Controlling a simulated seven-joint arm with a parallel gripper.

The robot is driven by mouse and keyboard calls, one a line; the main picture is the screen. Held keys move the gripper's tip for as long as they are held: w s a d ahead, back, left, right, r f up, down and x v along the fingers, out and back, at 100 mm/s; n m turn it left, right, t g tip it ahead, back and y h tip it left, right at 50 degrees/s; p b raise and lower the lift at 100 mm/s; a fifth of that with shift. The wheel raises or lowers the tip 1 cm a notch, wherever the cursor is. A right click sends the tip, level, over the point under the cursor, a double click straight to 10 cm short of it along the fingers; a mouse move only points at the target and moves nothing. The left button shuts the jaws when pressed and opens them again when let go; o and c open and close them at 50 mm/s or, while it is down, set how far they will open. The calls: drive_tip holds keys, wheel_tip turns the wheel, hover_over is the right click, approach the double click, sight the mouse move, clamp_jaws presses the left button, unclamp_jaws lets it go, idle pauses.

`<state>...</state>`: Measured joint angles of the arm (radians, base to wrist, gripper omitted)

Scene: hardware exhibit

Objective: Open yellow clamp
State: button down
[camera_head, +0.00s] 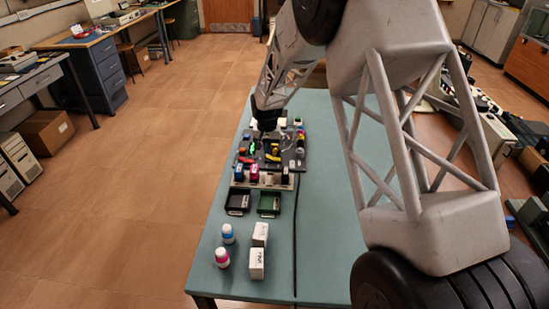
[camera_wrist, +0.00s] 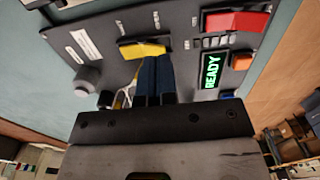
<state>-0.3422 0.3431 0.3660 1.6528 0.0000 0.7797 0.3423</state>
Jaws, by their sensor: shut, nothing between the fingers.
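The yellow clamp (camera_wrist: 140,50) shows at the upper middle of the wrist view as a yellow lever piece on a dark grey panel (camera_wrist: 97,22). In the head view, the yellow clamp (camera_head: 272,158) is a small yellow shape on the dark panel on the teal table. My gripper (camera_wrist: 155,60) is shut and empty. Its dark fingertips lie right at the clamp's lower edge in the wrist view; I cannot tell whether they touch it. In the head view, my gripper (camera_head: 267,135) is above the panel and partly hidden by my arm.
On the panel are a red lever (camera_wrist: 237,21), a green READY display (camera_wrist: 211,72), an orange button (camera_wrist: 241,61) and a grey knob (camera_wrist: 87,79).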

sight(268, 157)
drive_tip(key=shift+f, duration=1.45)
idle(0.7)
drive_tip(key=shift+r, duration=3.55)
